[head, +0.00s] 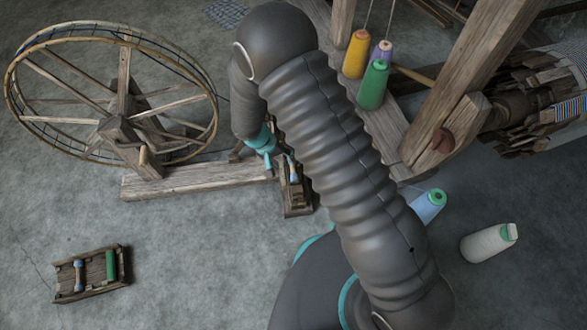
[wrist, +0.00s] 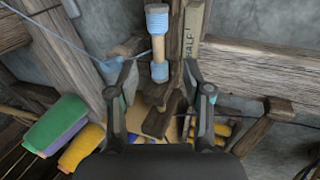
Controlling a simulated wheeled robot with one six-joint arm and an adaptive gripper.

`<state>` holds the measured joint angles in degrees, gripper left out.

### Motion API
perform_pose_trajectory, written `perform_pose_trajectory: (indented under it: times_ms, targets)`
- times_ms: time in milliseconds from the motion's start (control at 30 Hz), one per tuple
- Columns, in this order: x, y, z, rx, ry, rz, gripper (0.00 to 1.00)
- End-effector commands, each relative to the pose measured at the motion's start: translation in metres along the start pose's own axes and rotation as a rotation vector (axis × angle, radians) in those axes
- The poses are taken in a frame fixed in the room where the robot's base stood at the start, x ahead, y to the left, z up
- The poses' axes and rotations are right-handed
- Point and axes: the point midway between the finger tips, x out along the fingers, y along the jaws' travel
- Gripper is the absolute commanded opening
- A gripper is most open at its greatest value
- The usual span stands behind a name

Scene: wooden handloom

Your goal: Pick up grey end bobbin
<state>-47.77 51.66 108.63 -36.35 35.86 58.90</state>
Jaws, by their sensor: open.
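A bobbin with pale blue, slightly greyish ends and a tan middle (wrist: 157,45) sits on the small wooden holder at the end of the spinning wheel's base. It also shows in the head view (head: 293,170). No bobbin with plainly grey ends shows. My gripper (wrist: 159,66) is open, with one finger on each side of the bobbin's lower end in the wrist view. The fingers look empty, and I cannot tell whether they touch it. In the head view my gripper (head: 277,165) hangs beside the holder, partly hidden by my arm.
The spinning wheel (head: 122,130) stands left. A wooden tray (head: 92,288) with a blue-ended bobbin (head: 78,275) and a green one (head: 111,265) lies on the floor. Yellow (head: 356,54), purple and green (head: 373,84) cones stand on the loom.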

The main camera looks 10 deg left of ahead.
Motion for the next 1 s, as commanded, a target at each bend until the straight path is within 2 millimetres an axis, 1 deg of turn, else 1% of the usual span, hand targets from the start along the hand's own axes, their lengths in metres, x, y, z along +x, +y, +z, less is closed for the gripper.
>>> perform_pose_trajectory:
  times_ms: [267,533,633,800,833,867,900,967,1000]
  targets:
    - [0.015,0.001,0.0,0.001,-0.002,0.001,0.5]
    - [0.052,0.002,0.001,0.0,-0.002,0.0,0.5]
    - [0.057,0.002,0.0,0.002,-0.001,-0.001,0.5]
    - [0.057,0.002,0.0,0.001,0.0,-0.001,0.5]
    - [0.057,0.002,0.0,0.001,0.0,-0.001,0.47]
    - [0.057,0.002,0.0,0.001,0.0,-0.001,0.4]
    - [0.057,0.002,0.0,0.001,0.0,-0.001,0.3]
    - [0.057,0.002,0.0,0.001,0.0,-0.001,0.15]
    - [0.057,0.002,0.0,0.001,0.0,-0.001,0.05]
